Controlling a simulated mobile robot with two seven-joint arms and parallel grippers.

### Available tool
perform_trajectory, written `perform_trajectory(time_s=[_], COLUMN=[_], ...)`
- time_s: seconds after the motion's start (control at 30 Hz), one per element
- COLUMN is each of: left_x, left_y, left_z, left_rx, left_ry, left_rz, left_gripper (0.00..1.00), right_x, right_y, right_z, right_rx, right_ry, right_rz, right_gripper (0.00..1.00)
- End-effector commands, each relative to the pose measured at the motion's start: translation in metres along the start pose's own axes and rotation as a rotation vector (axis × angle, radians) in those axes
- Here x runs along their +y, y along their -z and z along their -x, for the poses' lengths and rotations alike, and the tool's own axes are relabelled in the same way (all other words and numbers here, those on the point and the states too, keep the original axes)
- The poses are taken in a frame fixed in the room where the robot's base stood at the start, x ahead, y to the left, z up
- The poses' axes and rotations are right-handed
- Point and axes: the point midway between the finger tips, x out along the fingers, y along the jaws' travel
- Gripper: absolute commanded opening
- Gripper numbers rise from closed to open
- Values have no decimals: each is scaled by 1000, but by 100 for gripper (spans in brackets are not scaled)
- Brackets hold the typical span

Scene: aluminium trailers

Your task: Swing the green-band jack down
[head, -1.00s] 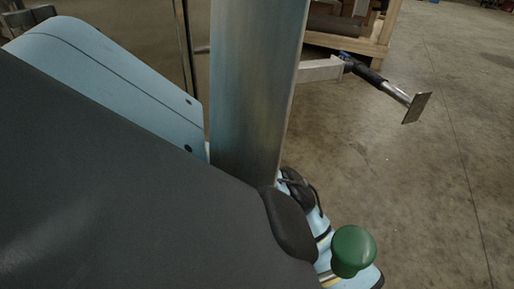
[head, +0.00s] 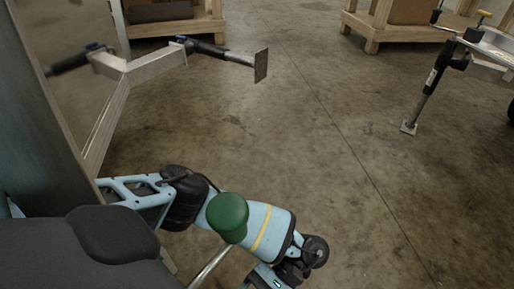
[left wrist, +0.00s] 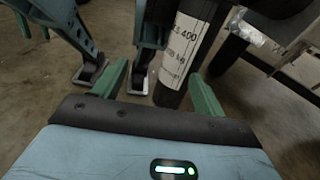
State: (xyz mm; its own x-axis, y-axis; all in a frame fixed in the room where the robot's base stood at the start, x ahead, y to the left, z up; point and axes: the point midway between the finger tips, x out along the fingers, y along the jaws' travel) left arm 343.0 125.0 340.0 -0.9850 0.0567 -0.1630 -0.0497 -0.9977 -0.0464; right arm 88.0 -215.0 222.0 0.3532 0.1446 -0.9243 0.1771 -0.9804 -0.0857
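No green band can be made out on any jack. In the head view, a jack (head: 207,47) with a black sleeve and a blue collar sticks out sideways from an aluminium frame, its square foot plate (head: 261,66) raised off the floor. Another jack (head: 431,82) at the right hangs steeply down, its foot at the floor. My left gripper (left wrist: 160,82) shows in the left wrist view with two green fingers apart. A black tube (left wrist: 178,55) with a white label shows beyond and between them; I see no contact. My right gripper is not in view.
A green rounded knob (head: 228,213) shows at the bottom of the head view, near a blue arm link of mine. Wooden pallets (head: 365,30) stand at the back. The concrete floor (head: 330,150) between the two jacks is clear.

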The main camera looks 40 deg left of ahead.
Motion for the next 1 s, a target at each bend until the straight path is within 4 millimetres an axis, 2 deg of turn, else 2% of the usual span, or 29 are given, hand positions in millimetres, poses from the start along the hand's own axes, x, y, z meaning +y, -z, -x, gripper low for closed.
perform_trajectory(time_s=[0.4, 1.0], left_x=[-3, -3], left_y=[0, -1], left_z=[27, 62], left_rx=[2, 4], left_ry=[6, 9], left_rz=[8, 8], left_gripper=[72, 72], right_x=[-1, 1], right_y=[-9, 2], right_z=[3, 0], right_rx=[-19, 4], right_ry=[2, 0], right_rz=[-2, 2], right_gripper=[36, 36])
